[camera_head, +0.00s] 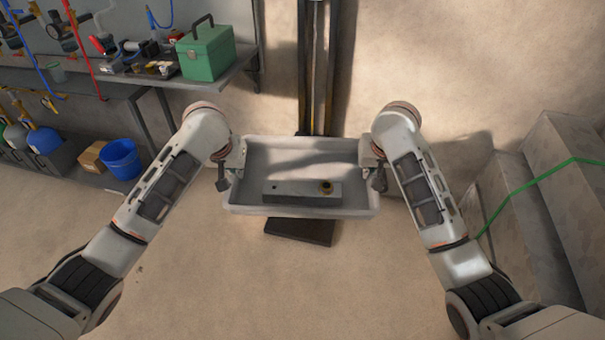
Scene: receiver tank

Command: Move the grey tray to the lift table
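The grey tray (235,208) is a shallow, pale, rectangular tray in the middle of the view, held level between my two arms. A flat grey block (300,193) with two round features on its top lies inside it. My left gripper (229,176) is at the tray's left end, its fingers closed about the end wall. My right gripper (372,174) is at the right end in the same way. The fingertips are small and partly hidden by the walls. I cannot clearly identify a lift table; a dark flat plate (300,232) shows below the tray's front edge.
A dark upright column with yellow edges (316,70) stands behind the tray. At left is a bench (130,85) with a green toolbox (206,48), and a blue bucket (121,158) stands lower down. Grey concrete-like blocks (570,190) with a green strap stand at right. Front floor is clear.

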